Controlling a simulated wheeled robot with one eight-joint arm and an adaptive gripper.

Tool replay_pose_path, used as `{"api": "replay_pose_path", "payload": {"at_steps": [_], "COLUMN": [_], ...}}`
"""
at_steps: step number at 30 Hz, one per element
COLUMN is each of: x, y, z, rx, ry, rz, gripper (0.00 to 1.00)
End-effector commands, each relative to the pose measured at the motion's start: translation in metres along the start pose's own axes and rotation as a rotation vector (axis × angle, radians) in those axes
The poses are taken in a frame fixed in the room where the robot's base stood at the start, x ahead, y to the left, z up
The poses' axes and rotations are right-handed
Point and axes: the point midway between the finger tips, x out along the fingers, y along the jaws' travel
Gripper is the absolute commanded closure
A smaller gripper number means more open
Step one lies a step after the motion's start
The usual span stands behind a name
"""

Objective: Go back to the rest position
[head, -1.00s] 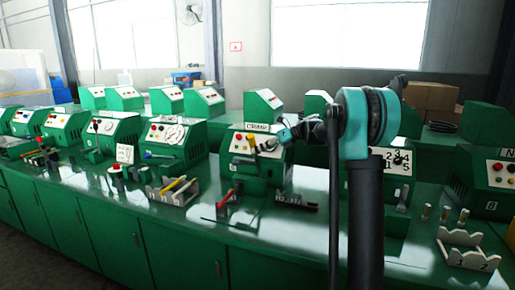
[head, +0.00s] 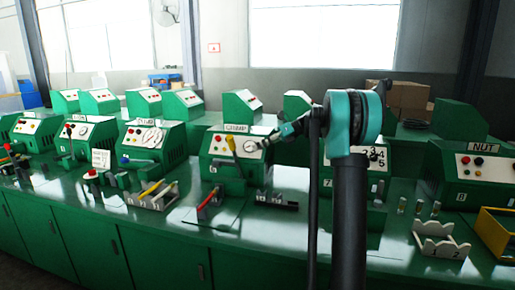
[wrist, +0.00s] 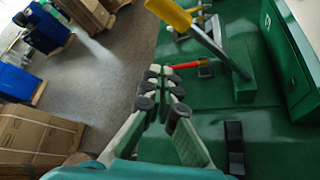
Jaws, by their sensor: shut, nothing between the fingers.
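My gripper (head: 262,143) is in front of the green machine labelled CRIMP (head: 226,161), near its panel gauge. In the wrist view my gripper (wrist: 160,88) has its fingers together with nothing between them. A lever with a yellow handle (head: 231,145) rises at the front of this machine. The yellow handle (wrist: 170,13) also shows in the wrist view, apart from the fingers. A tool with a red handle (wrist: 185,65) lies beyond the fingertips. My arm hides part of the machine to the right.
The green bench (head: 150,228) holds rows of machines. A white rack (head: 152,200) holds tools; a second white rack (head: 440,240) and a yellow bin (head: 495,228) are at right. Cardboard boxes (wrist: 38,137) stand on the floor. Open floor lies left in the wrist view.

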Motion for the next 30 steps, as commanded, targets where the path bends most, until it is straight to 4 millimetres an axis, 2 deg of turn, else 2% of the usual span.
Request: {"api": "replay_pose_path", "payload": {"at_steps": [2,5,8,15,20,26,30], "x": [0.002,0.008,0.020,0.046,0.052,0.051,0.045], "y": [0.001,0.006,0.015,0.038,0.054,0.074,0.086], "z": [-0.003,-0.017,-0.048,-0.156,-0.237,-0.340,-0.407], "rx": [-0.015,-0.090,-0.244,-0.766,-1.125,-1.564,-1.838], "ry": [0.005,0.031,0.092,0.360,0.590,0.923,1.163], "rz": [-0.006,-0.040,-0.102,-0.236,-0.256,-0.179,-0.055], "gripper": [1.00,1.00,1.00,1.00,1.00,1.00,1.00]}}
